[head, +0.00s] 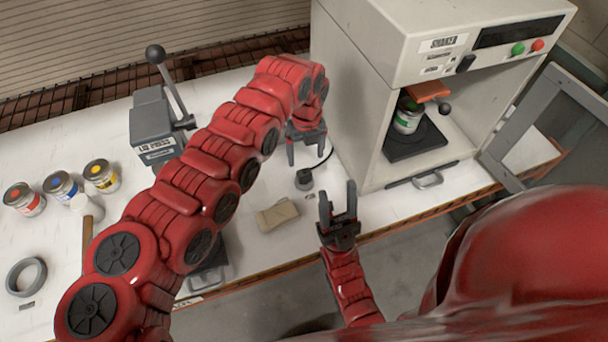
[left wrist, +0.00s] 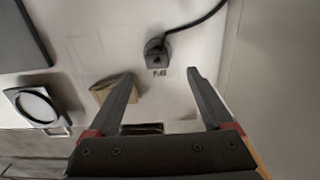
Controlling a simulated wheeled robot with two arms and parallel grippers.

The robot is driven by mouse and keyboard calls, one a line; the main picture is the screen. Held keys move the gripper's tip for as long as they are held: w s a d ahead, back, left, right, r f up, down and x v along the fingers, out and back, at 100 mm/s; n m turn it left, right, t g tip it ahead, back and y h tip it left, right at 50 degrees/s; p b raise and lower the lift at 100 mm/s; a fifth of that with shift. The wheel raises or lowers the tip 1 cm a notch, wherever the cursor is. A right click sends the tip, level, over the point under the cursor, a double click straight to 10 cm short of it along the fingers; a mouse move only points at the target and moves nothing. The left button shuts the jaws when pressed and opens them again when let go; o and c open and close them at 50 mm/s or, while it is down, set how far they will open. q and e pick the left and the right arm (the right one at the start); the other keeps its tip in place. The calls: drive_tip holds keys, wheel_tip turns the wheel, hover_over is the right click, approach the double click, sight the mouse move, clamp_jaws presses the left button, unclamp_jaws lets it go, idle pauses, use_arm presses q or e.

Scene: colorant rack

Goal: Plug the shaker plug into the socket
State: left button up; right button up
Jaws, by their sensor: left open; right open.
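The dark grey plug (head: 304,180) stands on the white bench with its black cord running up toward the shaker cabinet. In the left wrist view the plug (left wrist: 156,50) sits beyond my fingertips, above a small printed label. My left gripper (head: 306,160) is open and empty, above the bench and close to the plug; its spread fingers also show in the left wrist view (left wrist: 160,73). My right gripper (head: 338,205) is open and empty near the bench's front edge, fingers pointing up in the picture. I cannot make out a socket in either view.
The shaker cabinet (head: 352,95) stands right of the plug, its door (head: 565,125) open and a can (head: 407,117) inside. A tan block (head: 277,215) lies near the plug. The lid press (head: 153,125), paint cans (head: 62,187) and a grey ring (head: 26,276) are at left.

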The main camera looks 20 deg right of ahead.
sight(305, 172)
use_arm(q)
wheel_tip(305, 172, down, 2)
drive_tip(key=shift+w+f, duration=0.1)
drive_tip(key=shift+f, duration=0.45)
drive_tip(key=shift+s+a+f+p, duration=0.15)
drive_tip(key=shift+s+f+p, duration=0.05)
drive_tip(key=shift+f+p, duration=0.3)
drive_tip(key=shift+s+a+f+p, duration=0.15)
drive_tip(key=shift+f+p, duration=0.25)
drive_tip(key=shift+f, duration=0.2)
wheel_tip(305, 172, down, 2)
drive_tip(key=shift+w+b, duration=0.1)
drive_tip(key=shift+b, duration=0.5)
drive_tip(key=shift+d+f, duration=0.1)
drive_tip(key=shift+f, duration=0.3)
drive_tip(key=shift+r, duration=0.1)
clamp_jaws()
drive_tip(key=shift+r, duration=0.1)
